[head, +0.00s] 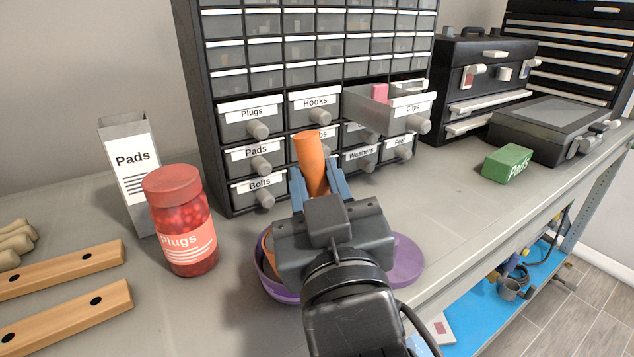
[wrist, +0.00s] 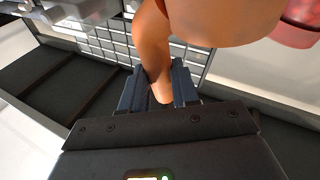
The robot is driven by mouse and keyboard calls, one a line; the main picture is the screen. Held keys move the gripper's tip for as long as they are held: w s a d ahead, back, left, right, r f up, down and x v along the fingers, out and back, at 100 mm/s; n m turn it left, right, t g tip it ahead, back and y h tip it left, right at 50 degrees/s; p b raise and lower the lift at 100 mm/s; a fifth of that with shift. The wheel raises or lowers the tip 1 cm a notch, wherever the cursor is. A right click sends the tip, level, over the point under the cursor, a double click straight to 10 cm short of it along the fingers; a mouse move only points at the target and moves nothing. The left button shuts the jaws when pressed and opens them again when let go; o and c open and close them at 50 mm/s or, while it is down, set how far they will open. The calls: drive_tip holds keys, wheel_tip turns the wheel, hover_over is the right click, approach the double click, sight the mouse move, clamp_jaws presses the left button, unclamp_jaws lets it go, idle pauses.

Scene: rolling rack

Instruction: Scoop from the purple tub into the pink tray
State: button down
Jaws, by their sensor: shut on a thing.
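My gripper (head: 318,186) is shut on an orange scoop (head: 310,160), whose handle sticks up between the blue fingers. The wrist view shows the scoop (wrist: 155,50) between the fingers, with its wide rounded part at the top. The purple tub (head: 266,285) stands on the bench below my gripper, mostly hidden behind it. A bit of orange shows at the tub's left side; whether the scoop is inside or above the tub, I cannot tell. A flat purple disc (head: 405,262), perhaps its lid, lies to the right. I cannot make out a pink tray.
A drawer cabinet (head: 210,110) stands behind, its Clips drawer (head: 400,112) pulled out with a pink thing inside. A red Plugs jar (head: 180,225) and a grey Pads box (head: 128,170) stand left. A green box (head: 507,163) lies right. Bench (head: 440,220) between is clear.

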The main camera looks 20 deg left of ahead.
wheel_tip(320, 180, up, 13)
drive_tip(key=m+t+p, duration=0.1)
drive_tip(key=m+p, duration=0.2)
drive_tip(key=p, duration=0.1)
drive_tip(key=shift+m+h, duration=0.3)
drive_tip(key=shift+m, duration=0.1)
idle(0.7)
drive_tip(key=shift+f, duration=0.1)
drive_tip(key=c, duration=1.4)
unclamp_jaws()
clamp_jaws()
